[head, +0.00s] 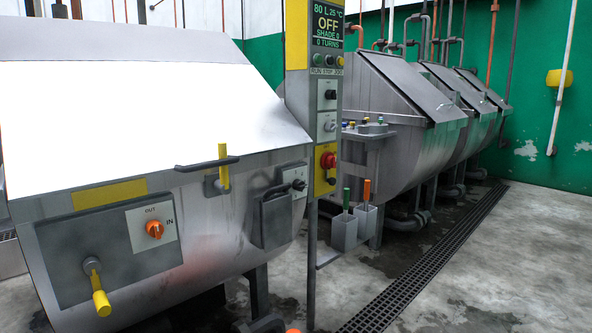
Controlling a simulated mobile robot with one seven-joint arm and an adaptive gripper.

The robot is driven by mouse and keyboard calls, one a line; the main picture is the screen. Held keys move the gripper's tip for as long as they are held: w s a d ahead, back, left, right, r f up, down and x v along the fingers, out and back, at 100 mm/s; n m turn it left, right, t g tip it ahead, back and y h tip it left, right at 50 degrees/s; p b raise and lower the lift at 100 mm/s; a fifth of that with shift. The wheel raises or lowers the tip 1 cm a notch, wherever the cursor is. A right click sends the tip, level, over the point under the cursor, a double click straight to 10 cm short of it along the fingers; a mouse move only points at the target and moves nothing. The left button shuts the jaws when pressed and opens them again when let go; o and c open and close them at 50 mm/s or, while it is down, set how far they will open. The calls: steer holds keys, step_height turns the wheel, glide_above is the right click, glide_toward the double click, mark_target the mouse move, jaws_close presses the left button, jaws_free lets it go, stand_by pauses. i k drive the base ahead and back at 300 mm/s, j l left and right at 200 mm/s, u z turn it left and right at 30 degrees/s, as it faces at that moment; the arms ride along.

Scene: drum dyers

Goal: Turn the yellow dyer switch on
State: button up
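The near dyer with yellow markings (110,194) is a large steel drum machine filling the left side of the head view. Its yellow-edged control column (297,52) stands at its right end. The display (328,25) there reads OFF, SHADE 0 and 0 TURNS. A red rotary knob (328,160) sits on a yellow plate low on the column. A dark knob (330,94) and a grey knob (329,126) are above it. A dark knob on a light plate (298,185) is on the drum's side. I cannot tell which is the switch meant. My gripper is not in view.
An orange OUT/IN knob (155,229) and yellow handle (101,303) are on the drum's front. Holders with green and orange-handled tools (344,232) stand right of the column. More dyers (410,105) line the back. Wet floor with a drain grate (425,265) is open at right.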

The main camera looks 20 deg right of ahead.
mark_target(328, 161)
steer(key=i+l+z, duration=0.1)
steer(key=l, duration=0.2)
steer(key=i+l, duration=0.15)
steer(key=i+l+z, duration=0.15)
steer(key=l, duration=0.25)
steer(key=i+l+z, duration=0.15)
steer(key=i+l, duration=0.25)
steer(key=i+l+z, duration=0.15)
steer(key=i+l, duration=0.2)
steer(key=i, duration=0.35)
steer(key=j+z, duration=0.05)
